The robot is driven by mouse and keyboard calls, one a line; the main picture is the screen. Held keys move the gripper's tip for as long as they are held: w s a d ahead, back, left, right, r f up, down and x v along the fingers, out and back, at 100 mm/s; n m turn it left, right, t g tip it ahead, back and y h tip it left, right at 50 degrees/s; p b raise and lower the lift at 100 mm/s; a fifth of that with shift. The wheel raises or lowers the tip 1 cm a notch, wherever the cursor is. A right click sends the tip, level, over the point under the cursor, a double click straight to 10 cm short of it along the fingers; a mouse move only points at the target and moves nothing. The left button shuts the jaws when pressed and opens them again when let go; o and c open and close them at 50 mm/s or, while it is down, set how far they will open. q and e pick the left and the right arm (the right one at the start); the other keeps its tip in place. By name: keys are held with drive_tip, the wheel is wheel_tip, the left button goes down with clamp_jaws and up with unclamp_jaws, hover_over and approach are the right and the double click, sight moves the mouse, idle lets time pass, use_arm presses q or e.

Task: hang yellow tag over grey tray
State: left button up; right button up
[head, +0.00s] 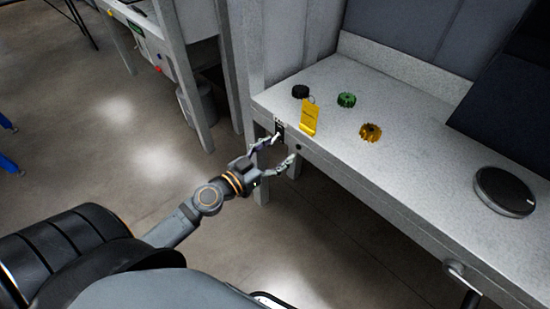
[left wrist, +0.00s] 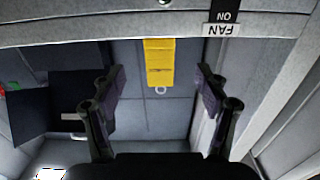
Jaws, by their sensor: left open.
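The yellow tag (head: 310,118) stands about upright at the front edge of the grey worktop, with a small ring at its top. In the left wrist view, which looks upside down, the tag (left wrist: 160,62) shows between my finger tips, beyond the grey front edge. My left gripper (head: 280,152) is open and empty in front of that edge, below the tag and apart from it. In the left wrist view, the left gripper's fingers (left wrist: 162,95) are spread wide. No separate grey tray can be made out; the grey worktop (head: 425,160) is the tray-like surface. My right gripper does not show.
A black round piece (head: 300,91), a green gear (head: 346,100) and a gold gear (head: 371,132) lie behind and right of the tag. A dark disc (head: 505,191) lies farther right. A FAN ON label (left wrist: 222,22) marks the front face.

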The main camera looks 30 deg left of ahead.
use_arm(q)
drive_tip(key=shift+s+r, duration=0.15)
drive_tip(key=shift+s, duration=0.2)
